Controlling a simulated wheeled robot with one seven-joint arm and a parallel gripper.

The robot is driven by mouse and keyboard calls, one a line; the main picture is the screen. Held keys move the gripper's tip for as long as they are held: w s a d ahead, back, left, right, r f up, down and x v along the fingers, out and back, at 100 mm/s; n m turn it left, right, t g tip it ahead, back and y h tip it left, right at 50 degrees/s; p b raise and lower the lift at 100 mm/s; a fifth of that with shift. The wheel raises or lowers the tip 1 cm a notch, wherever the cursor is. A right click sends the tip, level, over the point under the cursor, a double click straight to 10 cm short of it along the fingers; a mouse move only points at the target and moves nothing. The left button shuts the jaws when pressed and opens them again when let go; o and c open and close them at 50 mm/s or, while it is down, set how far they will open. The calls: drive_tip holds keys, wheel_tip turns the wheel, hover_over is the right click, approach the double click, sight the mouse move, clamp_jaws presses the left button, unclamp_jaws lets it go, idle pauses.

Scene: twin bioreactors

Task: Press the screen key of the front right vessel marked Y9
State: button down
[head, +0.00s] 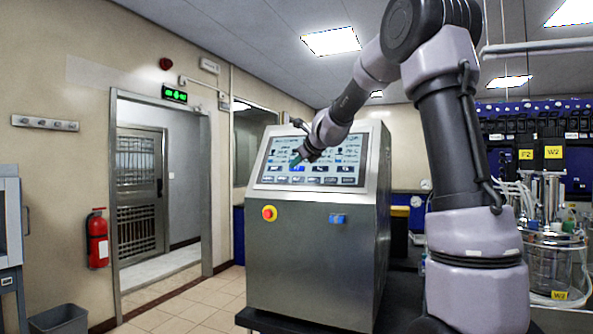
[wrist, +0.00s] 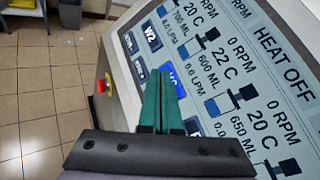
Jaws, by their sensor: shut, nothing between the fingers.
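My gripper (head: 296,161) is at the touch screen (head: 340,158) of the steel console. In the wrist view its two green fingers (wrist: 162,78) are together and empty, with the tips over the row of keys. A blue lit key (wrist: 177,82) is just right of the fingers; its white mark is partly hidden by them. Other keys sit along the screen edge, too blurred or covered to read. I cannot read a Y9 mark in either view, nor tell whether the fingertips touch the screen.
The steel console (head: 305,260) carries a red emergency knob (head: 269,213) on a yellow base and a blue switch (head: 338,219). A glass vessel (head: 555,265) marked W2 stands at right. A bin (head: 58,320) and extinguisher (head: 97,240) are at left. Tiled floor is clear before the doorway.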

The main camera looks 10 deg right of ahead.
drive_tip(key=shift+s+a+r, duration=0.65)
drive_tip(key=shift+s, duration=0.25)
drive_tip(key=shift+s+a+r, duration=0.6)
drive_tip(key=shift+s, duration=0.25)
drive_tip(key=s+d+f+n+g, duration=0.1)
drive_tip(key=s+f+n, duration=0.3)
drive_tip(key=s+n, duration=0.4)
drive_tip(key=s+d+f+n+g+h, duration=0.1)
drive_tip(key=s+n, duration=0.7)
drive_tip(key=s, duration=0.9)
drive_tip(key=s+d+f+n+g, duration=0.3)
drive_tip(key=s+f+n, duration=0.4)
drive_tip(key=s, duration=0.6)
drive_tip(key=shift+d+f+n+h, duration=0.3)
drive_tip(key=shift+d+f+n, duration=0.1)
drive_tip(key=shift+d+f, duration=0.05)
